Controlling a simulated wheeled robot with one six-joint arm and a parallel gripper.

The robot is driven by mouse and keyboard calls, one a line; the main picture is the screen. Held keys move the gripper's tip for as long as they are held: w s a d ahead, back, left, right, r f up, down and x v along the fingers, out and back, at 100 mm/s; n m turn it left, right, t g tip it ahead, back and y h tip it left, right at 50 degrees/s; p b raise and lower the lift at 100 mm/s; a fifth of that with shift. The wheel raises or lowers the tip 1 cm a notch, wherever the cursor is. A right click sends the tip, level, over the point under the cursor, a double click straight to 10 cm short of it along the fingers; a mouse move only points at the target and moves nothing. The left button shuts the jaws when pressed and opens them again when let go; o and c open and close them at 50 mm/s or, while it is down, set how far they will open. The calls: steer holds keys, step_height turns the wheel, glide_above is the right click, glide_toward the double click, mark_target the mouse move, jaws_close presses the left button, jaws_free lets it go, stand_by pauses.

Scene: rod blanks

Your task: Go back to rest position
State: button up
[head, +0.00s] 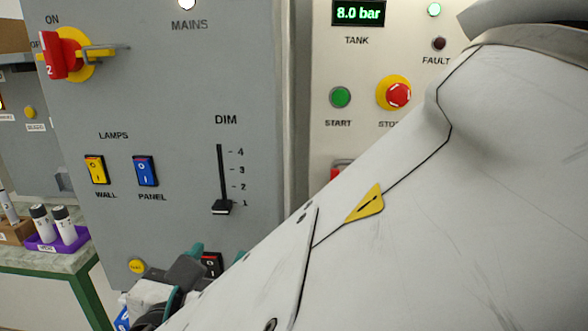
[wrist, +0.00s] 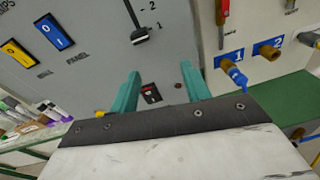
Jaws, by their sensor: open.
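My gripper (head: 218,252) is low in the head view, partly hidden behind my white arm. In the wrist view its two teal fingers (wrist: 160,69) stand apart with nothing between them. They point at the lower part of the grey control panel (head: 185,250). A small black rocker switch (head: 212,263) with a red part shows between the fingers; it also shows in the wrist view (wrist: 151,93). I cannot tell whether a finger touches the panel.
The grey panel carries a red rotary handle (head: 66,54), a yellow switch (head: 96,170), a blue switch (head: 146,171) and a DIM slider (head: 222,207) near 1. A pale panel (head: 330,130) stands right. A green-edged bench (head: 55,261) with a purple tray (head: 46,246) is left.

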steer(key=s+d+f+m+g+h, duration=0.1)
steer(key=d+f+m+g+h, duration=0.2)
steer(key=d+m+g, duration=0.55)
steer(key=d+f+m+g+h, duration=0.2)
steer(key=d+f+m+g, duration=0.15)
steer(key=d+m, duration=0.85)
steer(key=s+d+r+m+g+y, duration=0.1)
steer(key=s+d+m+y, duration=0.2)
steer(key=d+m, duration=0.3)
steer(key=s+d+r+m+g+y, duration=0.2)
steer(key=d+m, duration=0.5)
steer(key=d, duration=0.4)
steer(key=shift+s+d+y, duration=0.35)
steer(key=shift+s+y, duration=0.35)
steer(key=shift+s, duration=0.05)
